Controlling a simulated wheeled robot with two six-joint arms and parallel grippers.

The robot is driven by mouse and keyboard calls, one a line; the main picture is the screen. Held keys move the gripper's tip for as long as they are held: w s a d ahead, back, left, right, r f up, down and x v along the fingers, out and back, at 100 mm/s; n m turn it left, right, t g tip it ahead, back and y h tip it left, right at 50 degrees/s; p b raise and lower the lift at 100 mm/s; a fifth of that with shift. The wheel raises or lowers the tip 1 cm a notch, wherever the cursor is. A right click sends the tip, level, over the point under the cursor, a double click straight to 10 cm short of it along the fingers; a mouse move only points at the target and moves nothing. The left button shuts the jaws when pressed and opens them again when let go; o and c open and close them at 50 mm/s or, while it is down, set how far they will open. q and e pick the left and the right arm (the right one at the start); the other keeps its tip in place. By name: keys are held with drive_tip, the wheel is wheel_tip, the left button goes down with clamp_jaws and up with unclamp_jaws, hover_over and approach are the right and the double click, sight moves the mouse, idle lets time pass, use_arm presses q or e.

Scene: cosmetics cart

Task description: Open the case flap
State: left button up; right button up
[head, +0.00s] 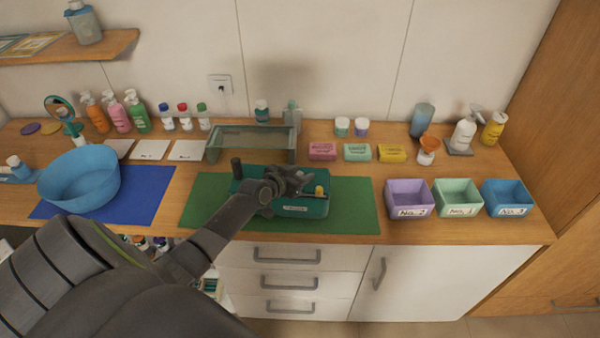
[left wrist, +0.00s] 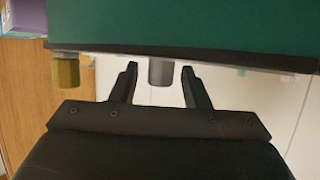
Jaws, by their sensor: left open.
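The teal case (head: 300,208) lies on the green mat, with a pale label on its front. A yellow knob (head: 320,191) stands at its right end and a dark upright cylinder (head: 237,167) at its left end. My left gripper (head: 298,180) is over the case and hides part of its top. In the left wrist view the gripper (left wrist: 160,82) is open, with a grey knob (left wrist: 161,71) between its fingertips and a gap on each side. A yellow knob (left wrist: 66,70) is left of it, below a dark-edged green panel (left wrist: 190,22). Whether the flap is raised is unclear.
The green mat (head: 350,205) is clear right of the case. A greenish rack (head: 250,140) stands close behind. Purple (head: 408,198), mint (head: 457,198) and blue (head: 507,198) bins stand to the right. A blue basin (head: 78,180) is on the left.

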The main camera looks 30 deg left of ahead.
use_arm(q)
drive_tip(key=shift+c, duration=0.4)
clamp_jaws()
